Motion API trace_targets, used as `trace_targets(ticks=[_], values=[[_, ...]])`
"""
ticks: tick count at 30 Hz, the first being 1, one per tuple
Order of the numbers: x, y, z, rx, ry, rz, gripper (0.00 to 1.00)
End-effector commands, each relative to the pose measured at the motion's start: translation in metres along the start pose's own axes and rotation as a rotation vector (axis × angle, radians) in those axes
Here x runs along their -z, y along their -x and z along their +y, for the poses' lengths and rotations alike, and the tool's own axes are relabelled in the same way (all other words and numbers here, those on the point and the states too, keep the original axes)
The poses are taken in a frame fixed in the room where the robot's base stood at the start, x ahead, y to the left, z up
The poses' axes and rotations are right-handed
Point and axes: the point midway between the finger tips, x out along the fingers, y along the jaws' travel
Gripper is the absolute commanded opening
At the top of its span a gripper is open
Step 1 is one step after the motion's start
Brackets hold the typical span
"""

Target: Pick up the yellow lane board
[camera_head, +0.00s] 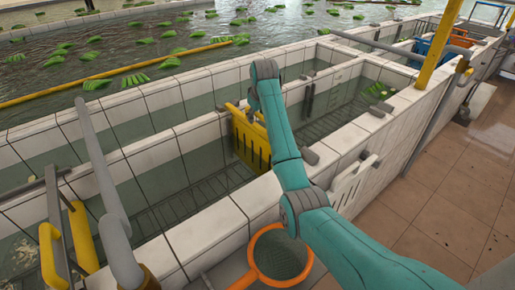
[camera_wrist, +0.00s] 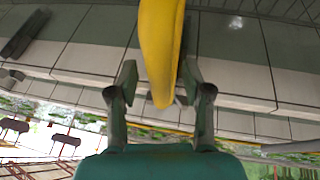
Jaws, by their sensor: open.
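The yellow lane board (camera_head: 250,143) is a slotted plate standing upright across the water channel, between the two tiled walls, in the head view. My gripper (camera_head: 252,108) is at its upper edge, pointing down, and partly hides it. In the wrist view the yellow lane board (camera_wrist: 160,40) runs between the two fingers of my gripper (camera_wrist: 158,75). The fingers are open, with a visible gap on each side of the board. The board's lower end in the channel is hard to see.
A tiled wall (camera_head: 240,215) runs along the channel's near side. An orange-rimmed round net or bucket (camera_head: 254,262) is below my arm. A white slotted board (camera_head: 350,188) is on the wall's outer side. Grey pipes (camera_head: 103,185) and yellow bars (camera_head: 80,238) stand at left. Green bunches float beyond.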

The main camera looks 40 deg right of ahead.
Motion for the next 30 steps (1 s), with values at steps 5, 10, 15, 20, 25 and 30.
trace_targets(ticks=[5,10,15,20,25,30], values=[[-0.0006,-0.0012,-0.0003,0.0,0.0,0.0,0.5],[-0.0014,-0.0032,-0.0008,0.0,0.0,0.0,0.5],[-0.002,-0.0045,-0.001,0.0,0.0,0.0,0.5],[-0.002,-0.0045,-0.001,0.0,0.0,0.0,0.5],[-0.0019,-0.0044,-0.001,0.0,0.0,0.0,0.2],[-0.0019,-0.0044,-0.0011,0.0,0.0,0.0,0.0]])
